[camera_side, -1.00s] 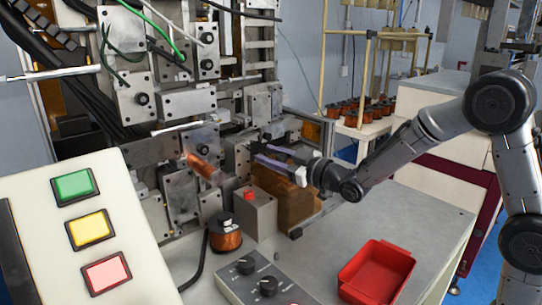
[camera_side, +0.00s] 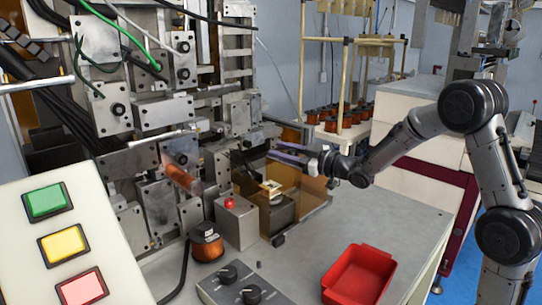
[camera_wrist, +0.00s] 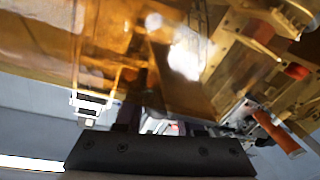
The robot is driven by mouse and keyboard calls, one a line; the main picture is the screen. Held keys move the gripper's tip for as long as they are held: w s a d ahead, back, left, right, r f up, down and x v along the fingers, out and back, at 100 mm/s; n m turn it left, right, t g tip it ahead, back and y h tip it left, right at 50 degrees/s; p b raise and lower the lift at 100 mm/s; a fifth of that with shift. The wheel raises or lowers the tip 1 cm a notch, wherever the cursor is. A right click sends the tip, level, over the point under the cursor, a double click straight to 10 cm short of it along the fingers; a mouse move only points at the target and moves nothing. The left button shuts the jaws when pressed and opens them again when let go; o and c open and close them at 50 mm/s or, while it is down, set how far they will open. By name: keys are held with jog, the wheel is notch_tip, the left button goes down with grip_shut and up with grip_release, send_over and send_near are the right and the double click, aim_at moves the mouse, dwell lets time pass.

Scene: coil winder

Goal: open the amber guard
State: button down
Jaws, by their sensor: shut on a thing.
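The amber guard (camera_side: 306,190) is a see-through amber cover on the bench beside the machine. A pale square part on a dark base (camera_side: 272,188) shows inside it, between its amber panels. My gripper (camera_side: 288,153) is at the guard's upper edge, its purple fingers pointing left toward the machine. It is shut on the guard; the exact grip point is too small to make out. In the wrist view the amber sheet (camera_wrist: 110,45) fills the upper left and middle, just beyond my gripper (camera_wrist: 160,122). The fingertips are partly hidden there.
A grey box with a red button (camera_side: 232,220) and a copper coil (camera_side: 206,241) stand left of the guard. A red tray (camera_side: 360,275) and a knob panel (camera_side: 240,285) are in front. Machine plates rise behind. The bench right of the guard is clear.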

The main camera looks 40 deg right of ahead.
jog(key=c, duration=0.5)
grip_release()
jog(key=s, duration=0.4)
jog(key=s+d, duration=0.1)
jog(key=s, duration=0.4)
jog(key=s+d, duration=0.1)
jog(key=s, duration=0.3)
jog(key=shift+s+d, duration=0.15)
jog(key=shift+s, duration=0.2)
